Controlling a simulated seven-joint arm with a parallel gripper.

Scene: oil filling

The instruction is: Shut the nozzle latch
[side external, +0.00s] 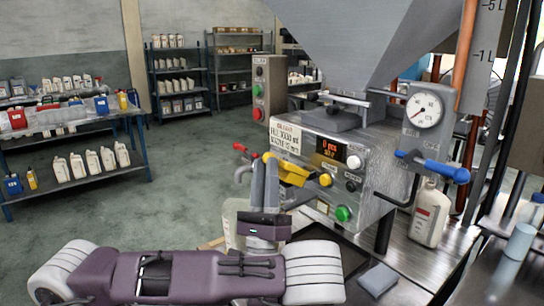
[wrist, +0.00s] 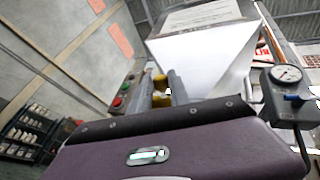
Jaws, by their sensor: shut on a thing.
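The filling machine (side external: 350,150) has a metal front panel with a lit red display. A yellow lever-like part (side external: 291,174), which looks like the nozzle latch, sticks out at the left of the panel. My gripper (side external: 266,168) is raised from below with its two grey fingers at the left end of this part, shut on it. In the wrist view the yellow part (wrist: 160,88) shows between the fingertips (wrist: 164,92). The nozzle itself is hidden behind my fingers. A pale container (side external: 232,222) stands below, partly hidden by my gripper.
A red-knobbed lever (side external: 240,148) is just left of the yellow part. A blue-handled valve (side external: 432,166) and a gauge (side external: 424,110) are at the right. A white bottle (side external: 430,215) and a grey-blue block (side external: 378,279) are on the bench.

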